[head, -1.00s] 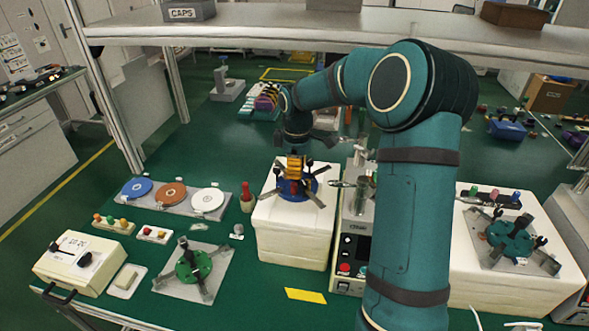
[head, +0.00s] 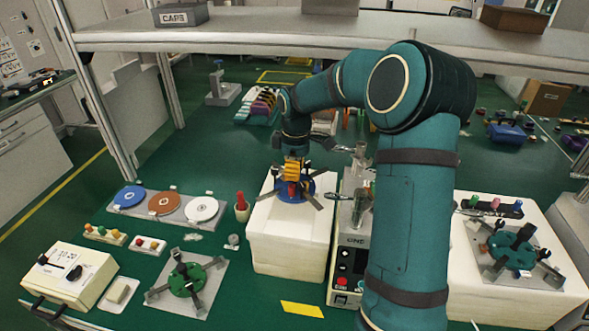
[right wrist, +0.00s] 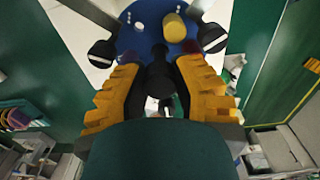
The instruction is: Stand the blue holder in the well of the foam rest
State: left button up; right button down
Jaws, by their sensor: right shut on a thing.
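The blue holder (head: 295,193) is a blue round plate with grey arms spreading from it and dark knobs. It is at the top of the white foam rest (head: 288,255), in the middle of the head view. My right gripper (head: 292,176), with orange-yellow pads, reaches down from above and is shut on the holder's middle. In the right wrist view the blue plate (right wrist: 158,40) lies beyond the fingers, with a dark post (right wrist: 160,75) between them. The well is hidden under the holder, and I cannot tell whether the holder is seated. My left gripper is not in view.
A grey machine with a control panel (head: 345,265) stands close right of the foam rest. A second green holder (head: 187,279) sits on a plate at left. A shelf (head: 300,35) crosses above.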

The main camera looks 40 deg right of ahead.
jog(key=shift+f+b, duration=1)
jog(key=shift+f, duration=0.65)
jog(key=shift+f+b, duration=0.65)
jog(key=shift+f, duration=0.5)
jog(key=shift+p, duration=0.45)
jog(key=shift+f+b, duration=0.7)
jog(key=shift+f, duration=0.45)
jog(key=c, duration=0.8)
grip_release()
notch_tip(320, 180, up, 12)
jog(key=shift+s+r, duration=0.1)
